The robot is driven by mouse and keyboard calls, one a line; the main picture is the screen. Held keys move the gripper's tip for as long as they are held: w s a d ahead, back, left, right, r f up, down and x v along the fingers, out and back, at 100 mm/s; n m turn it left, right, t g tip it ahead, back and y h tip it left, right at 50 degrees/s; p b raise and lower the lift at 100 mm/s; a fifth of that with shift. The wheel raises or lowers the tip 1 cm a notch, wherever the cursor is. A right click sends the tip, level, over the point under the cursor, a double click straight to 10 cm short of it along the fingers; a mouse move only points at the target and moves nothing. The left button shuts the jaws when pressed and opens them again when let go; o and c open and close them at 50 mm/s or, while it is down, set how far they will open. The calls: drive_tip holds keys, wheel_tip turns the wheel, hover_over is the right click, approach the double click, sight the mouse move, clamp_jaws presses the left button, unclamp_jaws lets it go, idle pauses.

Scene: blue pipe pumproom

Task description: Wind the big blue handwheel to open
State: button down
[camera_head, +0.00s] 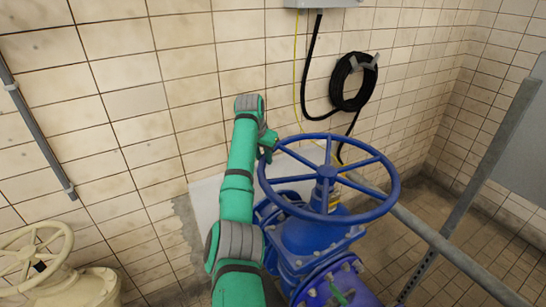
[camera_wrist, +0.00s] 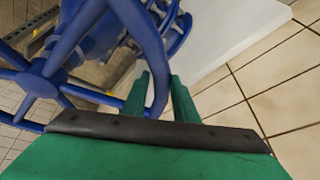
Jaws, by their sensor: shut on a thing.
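The big blue handwheel (camera_head: 328,180) sits on top of a blue valve body (camera_head: 310,240), right of the middle in the head view. Its rim and spokes also fill the upper left of the wrist view (camera_wrist: 150,45). My gripper (camera_head: 267,146) is at the far left part of the rim in the head view. In the wrist view its two green fingers (camera_wrist: 165,98) stand either side of the blue rim, and it is shut on the rim. The fingertips are partly hidden in the head view.
A cream handwheel (camera_head: 35,250) stands at the lower left. A grey rail (camera_head: 440,245) and slanted post (camera_head: 475,180) are at the right. A coiled black hose (camera_head: 353,82) hangs on the tiled wall behind. A pale slab (camera_head: 205,205) lies behind my arm.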

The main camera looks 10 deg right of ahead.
drive_tip(key=shift+s+a+f, duration=0.4)
drive_tip(key=shift+s+a, duration=0.05)
drive_tip(key=shift+s, duration=0.05)
drive_tip(key=c, duration=1.5)
unclamp_jaws()
drive_tip(key=shift+a, duration=0.1)
drive_tip(key=shift+d+r, duration=0.2)
drive_tip(key=shift+r, duration=0.05)
drive_tip(key=shift+r, duration=0.55)
drive_tip(key=v, duration=0.9)
drive_tip(key=shift+s+a+r, duration=0.15)
drive_tip(key=shift+a+r, duration=0.05)
drive_tip(key=shift+r, duration=0.05)
